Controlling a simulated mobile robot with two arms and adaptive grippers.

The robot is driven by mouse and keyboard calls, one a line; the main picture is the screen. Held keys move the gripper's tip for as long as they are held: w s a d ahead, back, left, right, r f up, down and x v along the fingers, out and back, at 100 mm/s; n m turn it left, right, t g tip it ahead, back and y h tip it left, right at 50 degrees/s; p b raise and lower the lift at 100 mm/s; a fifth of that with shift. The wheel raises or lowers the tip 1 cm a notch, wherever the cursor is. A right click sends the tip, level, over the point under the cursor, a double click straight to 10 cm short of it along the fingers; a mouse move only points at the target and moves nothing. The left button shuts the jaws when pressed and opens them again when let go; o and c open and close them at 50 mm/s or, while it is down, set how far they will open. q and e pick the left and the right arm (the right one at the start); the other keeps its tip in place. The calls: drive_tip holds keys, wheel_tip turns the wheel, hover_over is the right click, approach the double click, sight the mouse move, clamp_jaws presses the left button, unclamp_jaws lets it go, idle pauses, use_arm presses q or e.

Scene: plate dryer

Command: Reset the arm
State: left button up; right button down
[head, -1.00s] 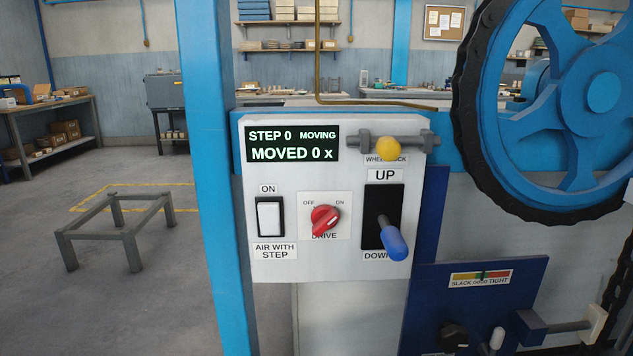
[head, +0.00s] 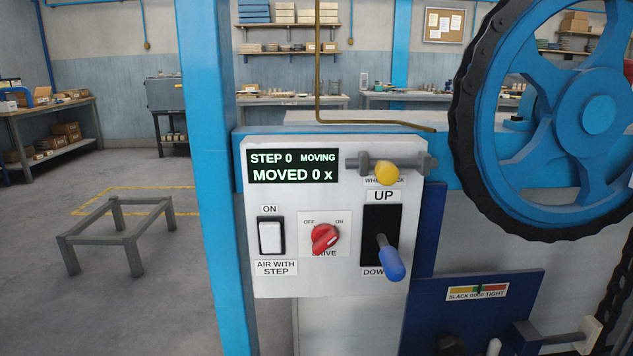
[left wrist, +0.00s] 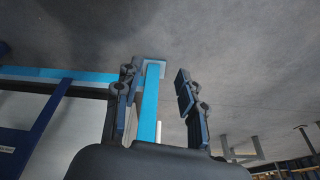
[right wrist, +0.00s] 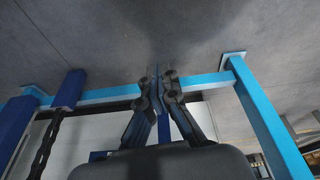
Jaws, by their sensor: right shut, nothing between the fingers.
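In the left wrist view my left gripper (left wrist: 156,82) is open, its two fingers well apart. A blue post shows in the gap between them; I cannot tell how close it is. In the right wrist view my right gripper (right wrist: 158,88) is shut with nothing between its fingers. A blue beam runs behind it. Neither gripper shows in the head view. There, the white control panel (head: 336,280) has a display (head: 292,166) reading "STEP 0 MOVING, MOVED 0 x". The blue-handled lever (head: 391,264) hangs near DOWN, and the red drive knob (head: 325,238) is tilted.
A blue upright post (head: 212,200) stands left of the panel. A large blue wheel (head: 598,114) with a black chain is at the right. A yellow wheel-lock knob (head: 387,173) tops the panel. A low grey frame (head: 118,240) stands on otherwise open floor at left.

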use_arm(q)
drive_tip(key=s+f+g+p, duration=0.1)
drive_tip(key=s+f+p, duration=0.5)
drive_tip(key=f+p, duration=0.5)
use_arm(e)
drive_tip(key=s+f+g, duration=0.1)
drive_tip(key=s+f, duration=0.5)
drive_tip(key=f, duration=0.5)
use_arm(q)
drive_tip(key=s+a+f+p, duration=0.1)
drive_tip(key=s+p, duration=0.3)
drive_tip(key=s, duration=0.3)
drive_tip(key=s+a+f+g+p, duration=0.1)
drive_tip(key=s+a+f+p, duration=0.1)
drive_tip(key=s+p, duration=0.2)
drive_tip(key=s, duration=0.3)
use_arm(e)
drive_tip(key=s+d+f, duration=0.1)
drive_tip(key=s, duration=0.6)
drive_tip(key=s+d+f+g, duration=0.1)
drive_tip(key=s+d+f, duration=0.1)
drive_tip(key=s, duration=0.4)
drive_tip(key=shift+s, duration=0.4)
